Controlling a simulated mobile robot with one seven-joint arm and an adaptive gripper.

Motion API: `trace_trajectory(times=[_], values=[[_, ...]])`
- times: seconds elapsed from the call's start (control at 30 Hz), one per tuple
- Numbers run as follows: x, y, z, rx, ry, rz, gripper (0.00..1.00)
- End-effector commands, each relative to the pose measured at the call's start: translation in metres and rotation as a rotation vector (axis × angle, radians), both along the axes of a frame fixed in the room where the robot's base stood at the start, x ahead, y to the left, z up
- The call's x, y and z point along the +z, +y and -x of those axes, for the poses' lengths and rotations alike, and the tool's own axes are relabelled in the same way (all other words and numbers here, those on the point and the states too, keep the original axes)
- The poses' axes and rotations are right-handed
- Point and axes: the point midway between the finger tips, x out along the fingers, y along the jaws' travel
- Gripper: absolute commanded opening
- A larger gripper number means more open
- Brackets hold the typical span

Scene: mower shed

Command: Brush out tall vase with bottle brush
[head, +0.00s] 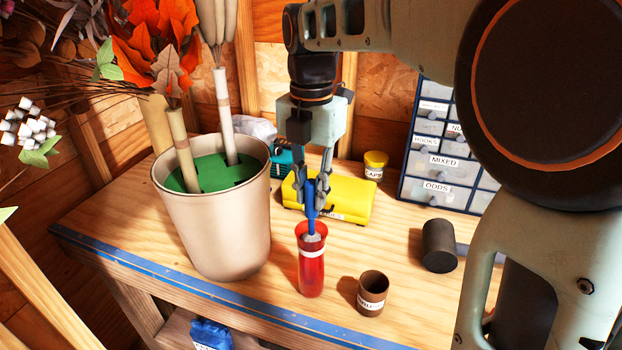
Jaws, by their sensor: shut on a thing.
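The tall vase (312,271) is red with a white band and stands upright on the wooden bench. My gripper (316,187) is above it, pointing down, shut on the blue handle of the bottle brush (311,208). The brush is about upright. Its pale lower end shows at the vase mouth, and anything further down is hidden by the vase wall.
A large cream bucket (225,232) with flower stems stands left. A small brown cup (372,293) is right of the vase, and a black mallet (439,246) lies beyond it. Behind are a yellow case (350,200), a yellow-lidded jar (375,165) and a labelled drawer cabinet (437,160).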

Motion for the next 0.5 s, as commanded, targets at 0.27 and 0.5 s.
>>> trace_trajectory(times=[0.27,0.5], values=[[-0.0064,0.0,-0.0001,0.0,0.0,0.0,0.0],[-0.0006,0.0001,-0.0002,0.0,-0.001,0.0,0.0]])
